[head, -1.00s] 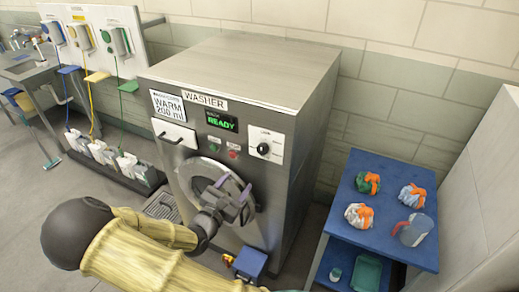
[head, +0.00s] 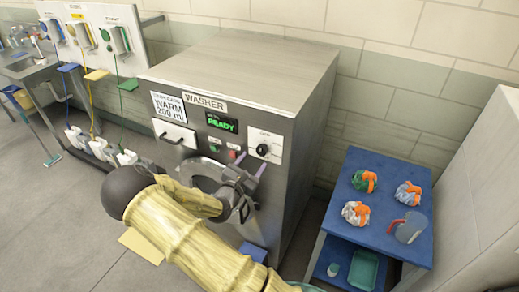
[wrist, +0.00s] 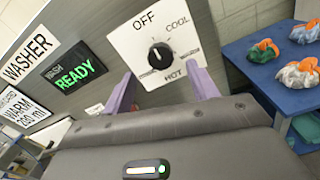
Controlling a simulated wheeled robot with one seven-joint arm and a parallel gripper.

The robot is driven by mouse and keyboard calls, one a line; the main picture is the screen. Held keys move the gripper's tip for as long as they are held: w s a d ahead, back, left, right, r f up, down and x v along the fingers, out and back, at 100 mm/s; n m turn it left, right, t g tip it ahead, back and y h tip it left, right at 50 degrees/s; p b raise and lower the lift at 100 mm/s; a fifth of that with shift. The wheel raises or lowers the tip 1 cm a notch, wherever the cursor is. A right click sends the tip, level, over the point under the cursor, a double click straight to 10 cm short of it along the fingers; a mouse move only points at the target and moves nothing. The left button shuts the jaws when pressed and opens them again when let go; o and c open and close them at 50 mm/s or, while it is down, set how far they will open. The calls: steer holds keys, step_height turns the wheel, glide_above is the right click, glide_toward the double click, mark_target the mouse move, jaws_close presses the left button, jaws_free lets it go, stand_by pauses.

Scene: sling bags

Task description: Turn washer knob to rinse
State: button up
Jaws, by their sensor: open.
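The washer (head: 300,75) is a grey metal machine with a green READY display (head: 221,123). Its black round knob (head: 263,150) sits on a white panel at the upper right of the front. In the wrist view the knob (wrist: 159,56) has OFF above it, COOL at upper right and HOT below right; I can read no rinse label. The knob's exact pointing direction is unclear. My gripper (head: 249,166) is open and empty, just below and in front of the knob. In the wrist view its purple fingertips (wrist: 160,80) stand apart on either side below the knob, not visibly touching it.
A blue cart (head: 390,245) at the right holds several tied bags (head: 356,213) and a jug (head: 408,228). Dispensers (head: 118,42) hang on the wall at left. My arm covers much of the washer door.

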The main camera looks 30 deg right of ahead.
mark_target(261, 151)
steer(key=p+x, duration=0.2)
steer(key=x, duration=0.4)
steer(key=shift+w+d, duration=0.15)
steer(key=shift+d, duration=0.05)
steer(key=c, duration=1)
